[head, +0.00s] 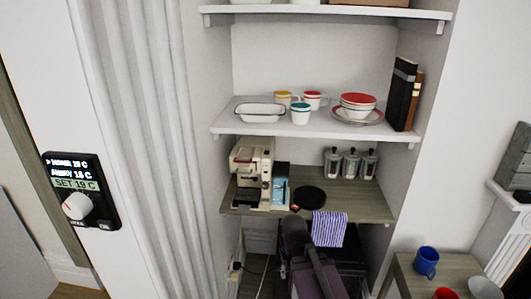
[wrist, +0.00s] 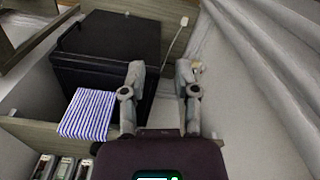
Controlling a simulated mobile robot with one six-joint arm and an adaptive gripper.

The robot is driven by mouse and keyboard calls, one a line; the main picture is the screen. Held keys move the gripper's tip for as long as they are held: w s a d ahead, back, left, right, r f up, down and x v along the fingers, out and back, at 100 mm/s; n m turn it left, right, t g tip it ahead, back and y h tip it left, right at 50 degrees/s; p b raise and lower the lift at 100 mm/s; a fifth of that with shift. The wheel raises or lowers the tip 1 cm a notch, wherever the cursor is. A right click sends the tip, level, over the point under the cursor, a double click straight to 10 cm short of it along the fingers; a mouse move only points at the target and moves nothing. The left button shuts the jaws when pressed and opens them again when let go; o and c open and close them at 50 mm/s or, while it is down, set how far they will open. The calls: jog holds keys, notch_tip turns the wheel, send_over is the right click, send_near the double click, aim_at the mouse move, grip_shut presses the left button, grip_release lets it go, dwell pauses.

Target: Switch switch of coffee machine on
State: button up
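The cream coffee machine (head: 250,172) stands upright at the left end of the wooden shelf, below the white shelf of dishes. Its switch is too small to make out in the head view. The machine is not recognisable in the wrist view. My gripper (wrist: 160,75) shows in the wrist view with its two fingers well apart and nothing between them. In the head view my dark arm is below and to the right of the machine, in front of the wooden shelf; the fingertips cannot be made out there. The gripper is apart from the machine.
On the wooden shelf (head: 375,205) are a blue packet (head: 281,186), a black round plate (head: 309,197), a striped cloth (head: 329,228) over the front edge and several jars (head: 350,163). A black box (wrist: 108,50) stands below.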

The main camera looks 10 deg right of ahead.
jog(key=shift+w, duration=0.1)
grip_shut()
jog(key=w+a+r+n+t+y+b, duration=0.1)
jog(key=w+a+r+n+t+y, duration=0.25)
jog(key=w, duration=0.75)
jog(key=w+a+r+t+y, duration=0.1)
jog(key=w+a+r+t, duration=0.2)
jog(key=w+a+t, duration=0.5)
jog(key=w+d+r+m+t+h, duration=0.3)
jog(key=w+d+r+t+h, duration=0.1)
jog(key=w+r+h, duration=0.1)
jog(key=w+d+r+m+t+h+b, duration=0.1)
jog(key=w+d+r+m+t+h, duration=0.2)
jog(key=w+r, duration=0.5)
jog(key=shift+w+d+r+t+h, duration=0.3)
jog(key=shift+w+d+t+h, duration=0.35)
jog(key=shift+w+d+h, duration=0.3)
jog(key=shift+w+m, duration=0.15)
jog(key=shift+m, duration=0.1)
